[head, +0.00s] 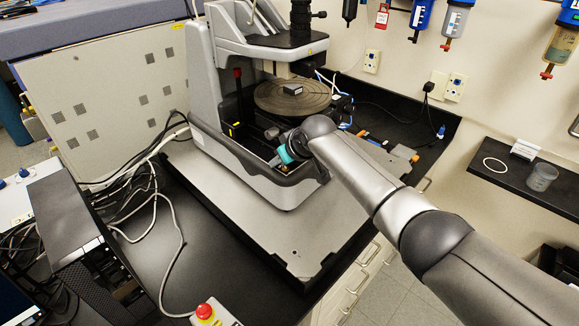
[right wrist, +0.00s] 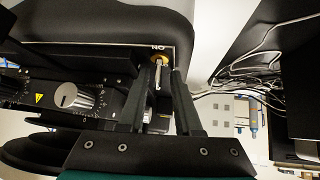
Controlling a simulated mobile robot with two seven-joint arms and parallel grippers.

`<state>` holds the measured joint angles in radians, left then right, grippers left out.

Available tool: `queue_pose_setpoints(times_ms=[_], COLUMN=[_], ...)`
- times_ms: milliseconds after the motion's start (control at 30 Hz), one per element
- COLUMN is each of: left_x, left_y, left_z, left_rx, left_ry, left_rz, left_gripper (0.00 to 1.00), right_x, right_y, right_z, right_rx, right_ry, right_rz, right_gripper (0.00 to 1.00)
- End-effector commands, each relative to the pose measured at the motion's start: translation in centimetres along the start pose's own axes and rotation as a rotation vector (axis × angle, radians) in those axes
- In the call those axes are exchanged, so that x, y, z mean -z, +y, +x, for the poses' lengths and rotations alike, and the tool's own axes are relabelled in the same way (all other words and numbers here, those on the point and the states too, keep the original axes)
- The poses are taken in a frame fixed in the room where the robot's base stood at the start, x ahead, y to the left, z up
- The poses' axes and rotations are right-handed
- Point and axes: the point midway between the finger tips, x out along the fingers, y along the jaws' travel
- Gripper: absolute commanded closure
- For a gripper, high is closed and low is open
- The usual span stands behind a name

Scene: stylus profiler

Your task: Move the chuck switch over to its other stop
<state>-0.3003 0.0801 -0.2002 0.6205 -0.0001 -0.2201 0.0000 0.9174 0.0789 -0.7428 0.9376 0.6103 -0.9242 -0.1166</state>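The chuck switch (right wrist: 157,75) shows in the right wrist view as a small silver lever on a brass-coloured base, below a label that reads "NO" in this picture. My right gripper (right wrist: 161,82) is open, with one dark finger on each side of the lever. I cannot tell whether either finger touches it. In the head view my right arm reaches to the front right side of the profiler (head: 241,160), and its teal wrist part (head: 285,156) is at the base's edge. The fingers and the switch are hidden there. My left gripper is in neither view.
The round chuck stage (head: 270,97) with a small dark block (head: 293,89) on it is behind my right wrist. A silver knob (right wrist: 68,96) is left of the fingers in the right wrist view. Cables lie left of the profiler. A red stop button (head: 205,311) is at the front.

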Motion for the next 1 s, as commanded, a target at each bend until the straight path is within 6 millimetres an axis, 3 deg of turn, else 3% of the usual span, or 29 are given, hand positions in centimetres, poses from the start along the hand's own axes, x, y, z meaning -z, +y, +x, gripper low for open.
queue_pose_setpoints(times_ms=[467, 1000], left_x=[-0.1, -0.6], left_y=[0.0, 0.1], left_z=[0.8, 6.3], left_rx=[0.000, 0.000], left_ry=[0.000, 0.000], left_rz=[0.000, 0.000], left_gripper=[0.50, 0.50], right_x=[-0.1, -0.9], right_y=[0.7, 0.8], right_z=[-0.3, -0.9], right_rx=[-0.006, 0.022], right_ry=[0.091, 0.444], right_rz=[0.014, 0.077], right_gripper=[0.58, 0.58])
